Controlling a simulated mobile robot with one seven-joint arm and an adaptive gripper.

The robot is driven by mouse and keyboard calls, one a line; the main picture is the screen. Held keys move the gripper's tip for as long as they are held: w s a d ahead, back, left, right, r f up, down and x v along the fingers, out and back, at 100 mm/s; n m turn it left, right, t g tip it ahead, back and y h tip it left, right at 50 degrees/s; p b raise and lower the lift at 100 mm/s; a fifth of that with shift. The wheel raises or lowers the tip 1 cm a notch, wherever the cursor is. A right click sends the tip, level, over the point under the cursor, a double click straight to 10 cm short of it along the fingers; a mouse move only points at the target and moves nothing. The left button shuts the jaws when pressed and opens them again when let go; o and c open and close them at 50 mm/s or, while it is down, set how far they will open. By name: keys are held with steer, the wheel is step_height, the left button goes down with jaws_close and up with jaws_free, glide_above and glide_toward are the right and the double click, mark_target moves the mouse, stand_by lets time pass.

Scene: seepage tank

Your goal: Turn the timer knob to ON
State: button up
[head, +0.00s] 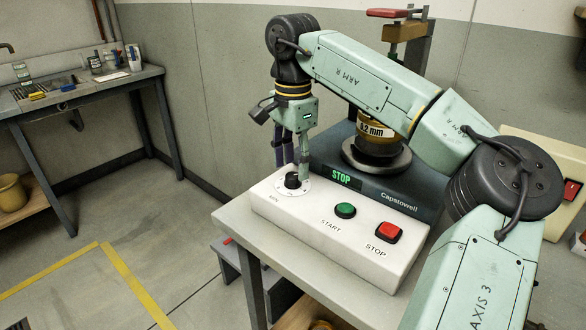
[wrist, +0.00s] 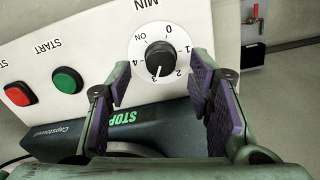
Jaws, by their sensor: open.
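The timer knob (head: 292,181) is black and round. It sits on a white dial at the left end of the white control box (head: 320,232). In the wrist view the knob (wrist: 160,58) shows a white pointer line aimed toward the 3, down in the picture. The ON mark (wrist: 138,37) is up and left of it, between 0 and 4. My gripper (head: 292,164) points down just above the knob. In the wrist view its open purple-padded fingers (wrist: 158,72) are on either side of the knob, with a gap to each side. Whether they overlap its height is unclear.
The green START button (head: 345,210) and red STOP button (head: 388,231) are right of the knob. Behind the box stands the dark machine base (head: 395,197) with a lit STOP display (head: 342,176) and a brass sieve (head: 376,138). A workbench (head: 85,90) stands far left.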

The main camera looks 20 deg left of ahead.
steer(key=shift+f, duration=1.2)
steer(key=shift+c, duration=0.4)
jaws_close()
steer(key=shift+m, duration=0.3)
